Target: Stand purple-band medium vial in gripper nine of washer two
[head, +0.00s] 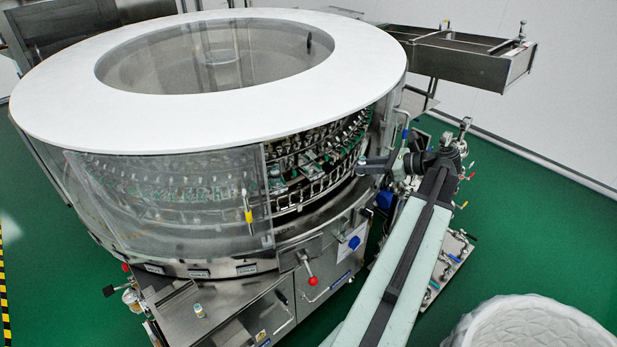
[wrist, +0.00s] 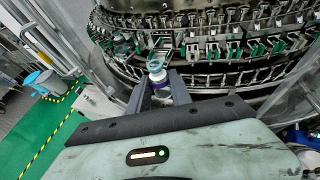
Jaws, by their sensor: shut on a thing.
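In the wrist view, my gripper (wrist: 160,84) is shut on a small vial (wrist: 157,75) with a pale, clear top and a purplish band low between the fingers. The vial looks about upright; its lower part is hidden. Beyond it are the washer's grippers (wrist: 215,50), a curved row of steel and green clamps, with the vial apart from or just in front of them; I cannot tell which. No numbers are legible. In the head view, the round washer (head: 200,120) has a white top ring, and my gripper (head: 372,164) is at its open right side.
Another small vial (head: 199,310) stands on the steel shelf (head: 185,322) at the washer's front. A clear guard (head: 170,205) covers the front left. A red-knobbed lever (head: 312,281) sticks out at the front. A white ribbed container (head: 530,325) stands lower right.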

